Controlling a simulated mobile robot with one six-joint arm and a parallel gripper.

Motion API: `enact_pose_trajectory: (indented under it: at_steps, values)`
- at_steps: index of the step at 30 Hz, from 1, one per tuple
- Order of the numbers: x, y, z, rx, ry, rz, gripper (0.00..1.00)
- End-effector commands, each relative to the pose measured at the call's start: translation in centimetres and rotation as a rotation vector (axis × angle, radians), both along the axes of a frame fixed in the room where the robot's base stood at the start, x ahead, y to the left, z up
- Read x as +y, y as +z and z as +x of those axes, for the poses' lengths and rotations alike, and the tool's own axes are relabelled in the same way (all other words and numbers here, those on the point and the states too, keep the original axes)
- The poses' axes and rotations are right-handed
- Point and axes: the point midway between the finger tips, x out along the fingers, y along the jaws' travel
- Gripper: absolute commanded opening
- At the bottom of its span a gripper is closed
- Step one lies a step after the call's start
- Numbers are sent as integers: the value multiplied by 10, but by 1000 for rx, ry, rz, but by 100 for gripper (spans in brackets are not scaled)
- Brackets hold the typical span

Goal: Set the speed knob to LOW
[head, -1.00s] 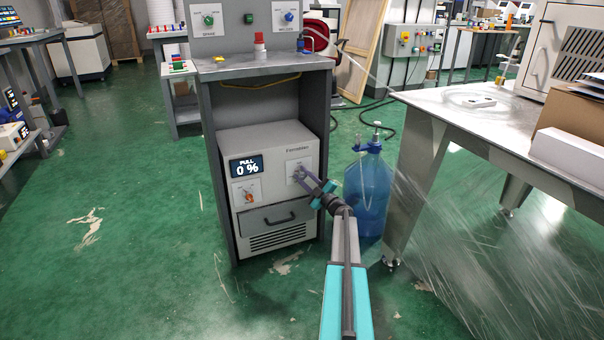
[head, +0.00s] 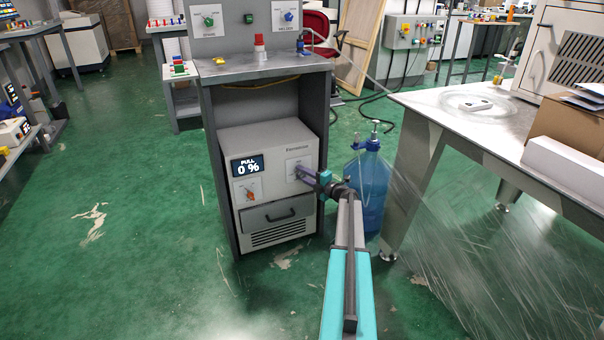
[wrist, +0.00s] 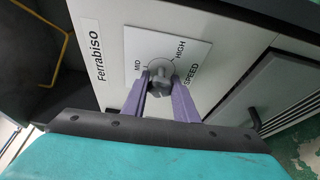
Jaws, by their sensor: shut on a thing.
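The speed knob (wrist: 160,84) is a grey knob on a white label plate (wrist: 130,45) of the machine's front. In the wrist view the plate reads MID, HIGH and SPEED; any LOW mark is hidden. My gripper (wrist: 161,92) has its two purple fingers on either side of the knob, shut on it. In the head view my gripper (head: 298,172) reaches the right part of the front panel and covers the knob. The machine (head: 268,138) is a white box with a display (head: 248,166) reading PULL 0 %.
An orange-handled knob (head: 249,194) is left on the panel, above a drawer (head: 278,213). The machine stands inside a grey bench frame (head: 207,150). A metal table (head: 425,108) is further right.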

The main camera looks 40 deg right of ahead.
Motion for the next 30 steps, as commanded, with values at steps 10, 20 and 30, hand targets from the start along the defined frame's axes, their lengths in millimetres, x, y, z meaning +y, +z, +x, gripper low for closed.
enact_pose_trajectory:
  at_steps: [10,20,30]
  values:
    - [4,0,2,7,8,-22,4]
    - [3,0,1,7,7,-20,45]
    - [2,0,-2,8,3,-19,45]
